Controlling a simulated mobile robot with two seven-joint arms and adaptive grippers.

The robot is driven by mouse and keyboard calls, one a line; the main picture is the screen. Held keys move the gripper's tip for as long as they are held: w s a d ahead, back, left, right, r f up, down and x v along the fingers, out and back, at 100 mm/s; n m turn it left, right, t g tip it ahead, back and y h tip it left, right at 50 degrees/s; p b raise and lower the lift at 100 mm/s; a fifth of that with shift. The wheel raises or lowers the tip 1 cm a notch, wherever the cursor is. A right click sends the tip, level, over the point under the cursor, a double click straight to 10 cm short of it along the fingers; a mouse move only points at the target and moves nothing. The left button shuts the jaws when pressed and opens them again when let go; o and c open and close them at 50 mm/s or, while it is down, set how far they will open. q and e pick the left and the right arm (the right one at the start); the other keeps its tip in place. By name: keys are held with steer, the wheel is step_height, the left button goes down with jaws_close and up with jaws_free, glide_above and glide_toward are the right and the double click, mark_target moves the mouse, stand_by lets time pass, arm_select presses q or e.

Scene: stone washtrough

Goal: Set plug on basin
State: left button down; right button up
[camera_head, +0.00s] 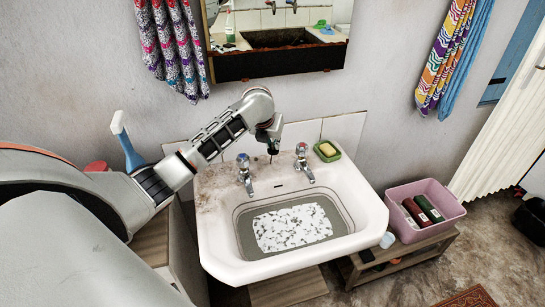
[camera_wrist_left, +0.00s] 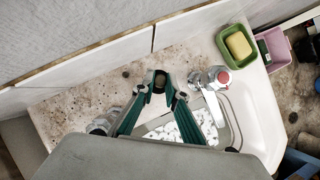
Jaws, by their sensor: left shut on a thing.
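The white basin (camera_head: 370,213) is below the wall, with two taps at its back edge and a white speckled area in its bowl. It also shows in the wrist view (camera_wrist_left: 258,115). My left gripper (camera_head: 272,148) is above the stained back ledge of the basin, between the taps. In the wrist view its fingers (camera_wrist_left: 160,88) are shut on a small round, dark-brownish thing (camera_wrist_left: 160,78), which looks like the plug. The fingers partly cover it, and its height above the ledge is hard to tell. My right gripper is not in view.
The left tap (camera_head: 245,172) and right tap (camera_head: 303,160) stand close to my left gripper. A green soap dish (camera_head: 327,153) with yellow soap sits at the back right corner. A pink tub (camera_head: 452,205) stands right of the basin. A mirror (camera_head: 345,55) hangs above.

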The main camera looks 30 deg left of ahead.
mark_target(272, 153)
arm_select(q)
step_height(272, 153, down, 6)
steer(key=shift+r, duration=0.15)
stand_by(0.3)
steer(key=shift+f, duration=0.25)
steer(key=c, duration=2)
jaws_free()
steer(key=shift+s+r, duration=0.15)
steer(key=shift+r, duration=0.3)
steer(key=shift+v, duration=5.7)
